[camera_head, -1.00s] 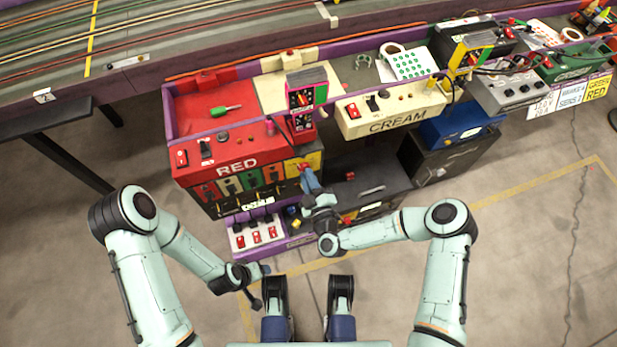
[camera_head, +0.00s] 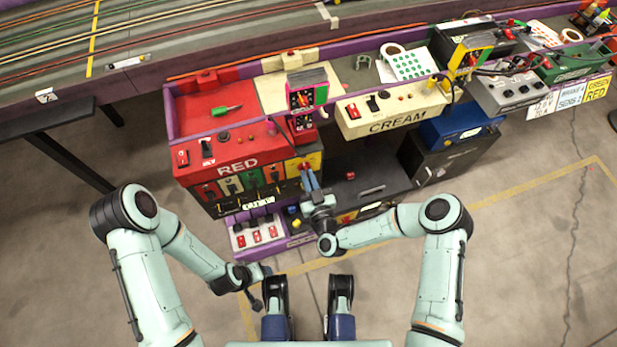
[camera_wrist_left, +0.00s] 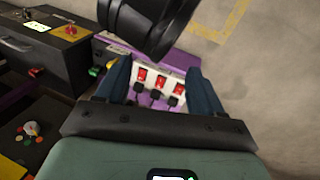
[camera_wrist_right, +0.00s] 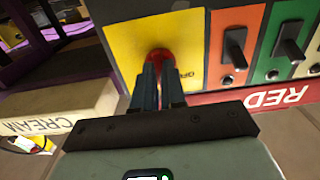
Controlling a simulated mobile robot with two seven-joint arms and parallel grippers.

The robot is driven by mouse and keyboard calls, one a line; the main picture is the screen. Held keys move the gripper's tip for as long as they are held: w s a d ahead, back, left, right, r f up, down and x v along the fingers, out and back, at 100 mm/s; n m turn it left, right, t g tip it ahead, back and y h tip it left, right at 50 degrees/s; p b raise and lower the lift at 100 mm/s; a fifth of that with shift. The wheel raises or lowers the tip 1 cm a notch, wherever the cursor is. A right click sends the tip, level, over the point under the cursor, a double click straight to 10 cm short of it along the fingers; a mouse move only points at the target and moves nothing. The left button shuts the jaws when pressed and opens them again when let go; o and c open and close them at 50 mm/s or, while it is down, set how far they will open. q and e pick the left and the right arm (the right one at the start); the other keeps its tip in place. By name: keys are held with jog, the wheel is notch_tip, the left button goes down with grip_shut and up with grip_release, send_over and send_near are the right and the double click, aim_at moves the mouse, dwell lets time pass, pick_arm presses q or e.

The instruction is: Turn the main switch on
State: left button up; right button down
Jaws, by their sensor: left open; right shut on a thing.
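The main switch is a red knob (camera_wrist_right: 158,56) on a yellow panel (camera_wrist_right: 122,38) with partly hidden lettering, at the end of the red console's front. My right gripper (camera_wrist_right: 159,70) is shut on this knob, and its blue fingers cover part of it. In the head view the right gripper (camera_head: 306,170) reaches the yellow panel (camera_head: 312,159) from the front, and the knob is hidden. My left gripper (camera_head: 268,269) is open and empty, low in front of the console. It also shows in the left wrist view (camera_wrist_left: 160,84).
The red console (camera_head: 240,165) has coloured panels with black levers beside the yellow one. A white strip with red switches (camera_head: 258,235) sits low on the purple shelf. The cream console (camera_head: 390,108) stands to the right. The floor in front is clear.

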pick_arm(q)
jog(key=shift+w+a+f+b, duration=0.35)
jog(key=shift+w+f, duration=0.1)
jog(key=shift+w, duration=0.15)
pick_arm(e)
jog(key=m, duration=0.8)
jog(key=shift+s+f+m, duration=0.1)
jog(key=shift+m, duration=0.2)
jog(key=shift+a+m, duration=0.1)
jog(key=shift+m, duration=0.2)
jog(key=c, duration=1.2)
grip_release()
pick_arm(q)
jog(key=shift+g, duration=0.3)
jog(key=s, duration=0.1)
jog(key=s+d+r+p, duration=0.1)
jog(key=s+r+p, duration=0.1)
jog(key=shift+s+d+r, duration=0.1)
jog(key=shift+d+r, duration=0.05)
jog(key=shift+d, duration=0.2)
pick_arm(e)
jog(key=v, duration=1.3)
jog(key=shift+s, duration=0.15)
